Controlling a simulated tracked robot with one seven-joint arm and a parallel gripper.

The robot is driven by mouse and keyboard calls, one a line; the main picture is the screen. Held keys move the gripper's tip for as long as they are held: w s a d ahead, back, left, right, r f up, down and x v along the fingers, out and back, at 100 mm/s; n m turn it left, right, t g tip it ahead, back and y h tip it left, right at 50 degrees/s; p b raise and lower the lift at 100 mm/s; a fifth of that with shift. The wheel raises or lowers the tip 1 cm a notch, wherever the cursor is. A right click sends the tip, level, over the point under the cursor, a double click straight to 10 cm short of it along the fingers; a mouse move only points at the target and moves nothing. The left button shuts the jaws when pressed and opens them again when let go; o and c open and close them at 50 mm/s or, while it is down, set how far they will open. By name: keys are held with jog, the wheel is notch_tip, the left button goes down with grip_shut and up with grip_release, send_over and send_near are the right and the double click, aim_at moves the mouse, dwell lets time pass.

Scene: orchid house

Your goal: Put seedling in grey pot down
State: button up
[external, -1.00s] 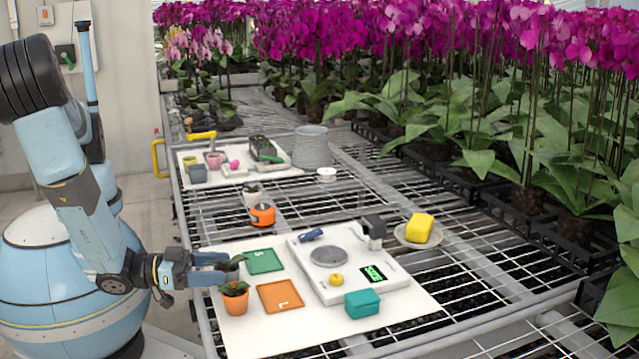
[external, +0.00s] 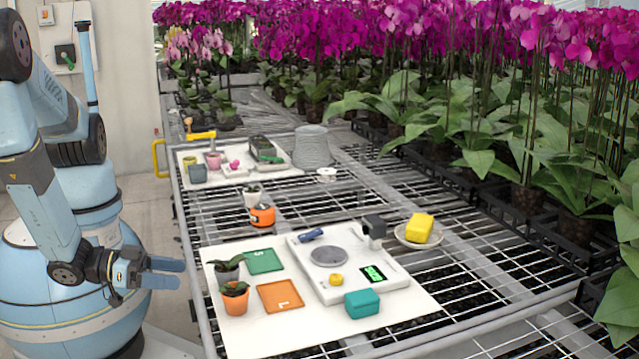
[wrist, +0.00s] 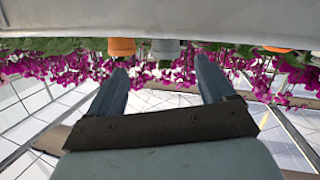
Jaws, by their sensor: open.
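The seedling in the grey pot (external: 228,271) stands upright on the white board (external: 367,327), just left of the green S card (external: 264,261). My gripper (external: 182,273) is open and empty, to the left of the grey pot and clear of it, beyond the board's left edge. In the wrist view the two fingers (wrist: 163,85) are apart with nothing between them. The grey pot (wrist: 166,47) shows there beyond the fingertips, near the top.
An orange pot with a seedling (external: 235,299) stands in front of the grey pot, left of the orange L card (external: 281,296). A white scale (external: 325,287) and a teal box (external: 362,303) are to the right. An orange-and-black item (external: 262,214) sits behind the board.

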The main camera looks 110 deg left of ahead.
jog(key=w+d+r+g+h, duration=0.4)
jog(key=w+r+h, duration=0.2)
jog(key=w+r, duration=0.15)
notch_tip(320, 180, up, 15)
jog(key=s+a+m+g+h, duration=0.1)
jog(key=s+a+m+h, duration=0.15)
jog(key=h, duration=0.25)
jog(key=s+a+r+m+g+y, duration=0.1)
jog(key=s+a+r+m, duration=0.2)
jog(key=s+a+r, duration=0.3)
jog(key=s+a+r+m+g+y, duration=0.1)
jog(key=s+a+r+m, duration=0.2)
jog(key=s+a+r, duration=0.4)
jog(key=s+r, duration=0.2)
jog(key=s, duration=0.6)
jog(key=shift+a+g, duration=0.25)
jog(key=shift+g, duration=0.15)
jog(key=shift+s+a+r+y, duration=0.2)
jog(key=shift+s+y, duration=0.1)
jog(key=shift+s, duration=0.1)
jog(key=shift+w, duration=0.1)
